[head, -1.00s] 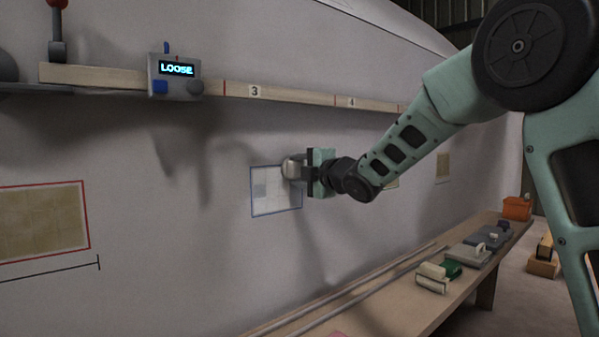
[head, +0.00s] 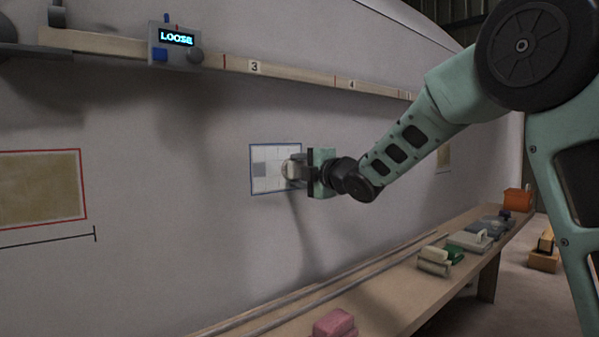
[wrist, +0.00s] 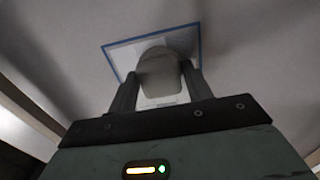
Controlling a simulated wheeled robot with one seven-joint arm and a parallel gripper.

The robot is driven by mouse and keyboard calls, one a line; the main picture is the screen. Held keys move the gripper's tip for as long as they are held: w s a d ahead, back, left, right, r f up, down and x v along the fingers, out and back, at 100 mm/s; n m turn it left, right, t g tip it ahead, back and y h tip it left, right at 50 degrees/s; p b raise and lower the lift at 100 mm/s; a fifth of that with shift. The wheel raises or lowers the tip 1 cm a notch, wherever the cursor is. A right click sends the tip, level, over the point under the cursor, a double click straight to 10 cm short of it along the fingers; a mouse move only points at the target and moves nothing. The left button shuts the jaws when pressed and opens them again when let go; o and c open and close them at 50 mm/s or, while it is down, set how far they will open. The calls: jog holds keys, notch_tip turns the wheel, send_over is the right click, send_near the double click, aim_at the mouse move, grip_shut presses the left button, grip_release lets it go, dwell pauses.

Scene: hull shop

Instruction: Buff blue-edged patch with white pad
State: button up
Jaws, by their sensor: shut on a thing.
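The blue-edged patch (head: 262,183) is a pale square with a faint grid and one greyer cell, on the hull wall in the head view. It also shows in the wrist view (wrist: 124,57). My gripper (head: 300,171) is at the patch's right edge, shut on a pale pad (wrist: 158,72) whose block sits between the two fingers. The pad lies against or very close to the patch; its working face is hidden, so I cannot tell if it touches. The gripper covers part of the patch's right side.
A red-edged tan patch (head: 42,190) is at the left.

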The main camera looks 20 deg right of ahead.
jog(key=shift+f+b, duration=3.05)
jog(key=shift+f, duration=0.15)
jog(key=shift+r, duration=0.1)
jog(key=shift+s, duration=0.15)
jog(key=shift+s+d, duration=0.2)
jog(key=shift+s, duration=0.3)
jog(key=shift+s, duration=0.1)
jog(key=shift+b+v, duration=0.75)
jog(key=shift+v, duration=1.6)
jog(key=shift+r, duration=0.1)
